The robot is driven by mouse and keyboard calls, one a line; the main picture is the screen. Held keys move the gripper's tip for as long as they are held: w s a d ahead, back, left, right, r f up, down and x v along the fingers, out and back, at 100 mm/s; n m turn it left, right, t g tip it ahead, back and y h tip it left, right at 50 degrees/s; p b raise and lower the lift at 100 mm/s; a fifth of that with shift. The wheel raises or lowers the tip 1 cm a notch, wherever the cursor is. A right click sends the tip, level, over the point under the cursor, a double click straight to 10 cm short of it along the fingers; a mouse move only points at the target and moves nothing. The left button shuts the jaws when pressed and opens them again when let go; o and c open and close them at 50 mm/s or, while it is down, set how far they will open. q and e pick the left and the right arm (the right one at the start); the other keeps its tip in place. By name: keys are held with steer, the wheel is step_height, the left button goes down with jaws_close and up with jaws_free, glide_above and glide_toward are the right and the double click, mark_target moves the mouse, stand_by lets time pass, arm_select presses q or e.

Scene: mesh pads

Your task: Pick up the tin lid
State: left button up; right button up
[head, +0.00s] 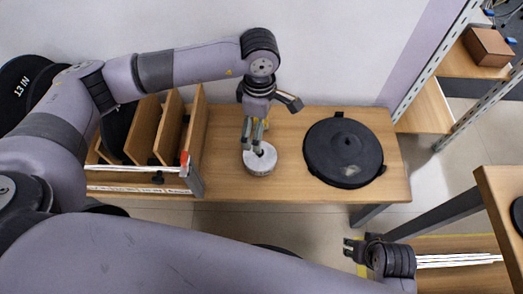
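A small round silver tin with a pale top (259,162) sits on the wooden table. Its lid cannot be told apart clearly from its body. My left gripper (253,147) reaches down from above, its fingers a little apart at the far side of the tin's top. A dark patch shows beside one fingertip; whether the fingers touch the lid cannot be told. My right gripper (347,247) is at the lower right, beyond the table's front edge, its fingertips apart with nothing between them.
A black round disc-like object (343,152) lies right of the tin. Upright wooden dividers (146,130) stand at the table's left. The wooden table (290,188) is clear near its front edge. A metal-post shelf (424,108) and another table (497,195) stand at the right.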

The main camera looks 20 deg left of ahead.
arm_select(q)
steer(key=b, duration=0.1)
glide_above(260, 155)
steer(key=f, duration=0.8)
steer(key=shift+w+a+f, duration=0.15)
steer(key=shift+w+f, duration=0.1)
steer(key=shift+w, duration=0.15)
steer(key=shift+w+a+f+b, duration=0.1)
steer(key=shift+f+b, duration=0.2)
steer(key=shift+f, duration=1.2)
steer(key=shift+w+a+f+b, duration=0.1)
steer(key=shift+f+b, duration=0.2)
steer(key=shift+f, duration=1.15)
arm_select(e)
steer(key=v, duration=0.8)
steer(key=shift+r+t, duration=0.3)
steer(key=shift+w+d, duration=0.15)
